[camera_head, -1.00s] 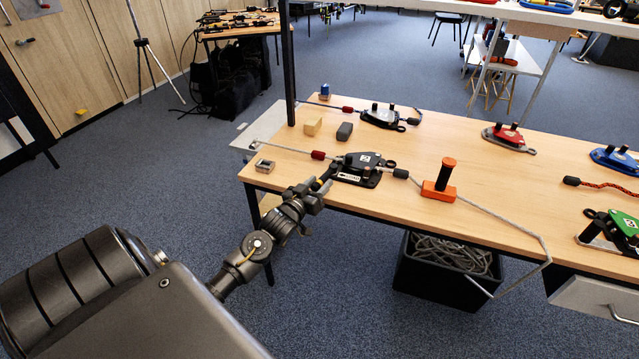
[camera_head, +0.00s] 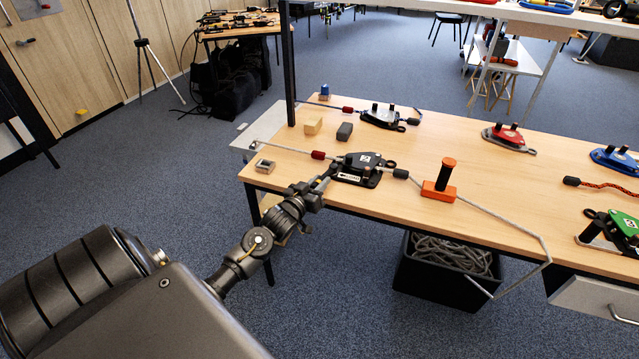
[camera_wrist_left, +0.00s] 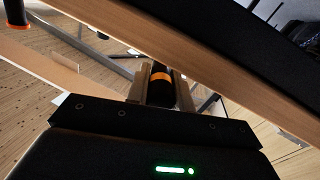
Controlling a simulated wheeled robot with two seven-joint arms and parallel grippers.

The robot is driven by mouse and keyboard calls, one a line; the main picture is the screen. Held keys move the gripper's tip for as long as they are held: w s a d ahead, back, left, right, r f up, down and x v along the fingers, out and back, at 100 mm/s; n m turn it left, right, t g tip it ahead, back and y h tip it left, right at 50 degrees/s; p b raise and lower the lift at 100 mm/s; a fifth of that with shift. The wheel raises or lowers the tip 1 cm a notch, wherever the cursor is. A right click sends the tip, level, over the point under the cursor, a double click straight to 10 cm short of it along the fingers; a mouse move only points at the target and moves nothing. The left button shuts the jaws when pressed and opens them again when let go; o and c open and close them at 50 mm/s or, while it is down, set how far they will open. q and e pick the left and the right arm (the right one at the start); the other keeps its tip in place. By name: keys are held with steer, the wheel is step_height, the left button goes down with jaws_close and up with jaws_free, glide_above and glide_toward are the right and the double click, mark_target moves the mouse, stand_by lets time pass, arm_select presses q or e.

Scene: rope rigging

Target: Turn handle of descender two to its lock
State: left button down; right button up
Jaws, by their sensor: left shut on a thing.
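A black descender (camera_head: 362,166) with a white-bordered label on top sits near the front left edge of the table, with a grey rope through it. The number on its label is too small to read surely. My left gripper (camera_head: 319,187) is at its front left corner, just at the table's front edge. In the left wrist view, the fingers (camera_wrist_left: 161,88) are shut on a black handle with an orange band (camera_wrist_left: 160,76). The gripper hides much of the handle in the head view. My right gripper is not in view.
An orange block with a black-and-orange post (camera_head: 442,180) stands right of the descender. A second black descender (camera_head: 384,117) lies behind it. A wooden block (camera_head: 313,126) and a dark block (camera_head: 345,131) lie at the back left. A black crate of rope (camera_head: 447,268) is below.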

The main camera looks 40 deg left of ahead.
arm_select(q)
steer(key=shift+a+m+h, duration=0.55)
steer(key=shift+m+h, duration=0.15)
steer(key=shift+h, duration=0.4)
steer(key=c, duration=1.2)
jaws_free()
steer(key=shift+c, duration=0.2)
steer(key=s, duration=1)
steer(key=shift+s, duration=0.4)
steer(key=shift+c, duration=0.2)
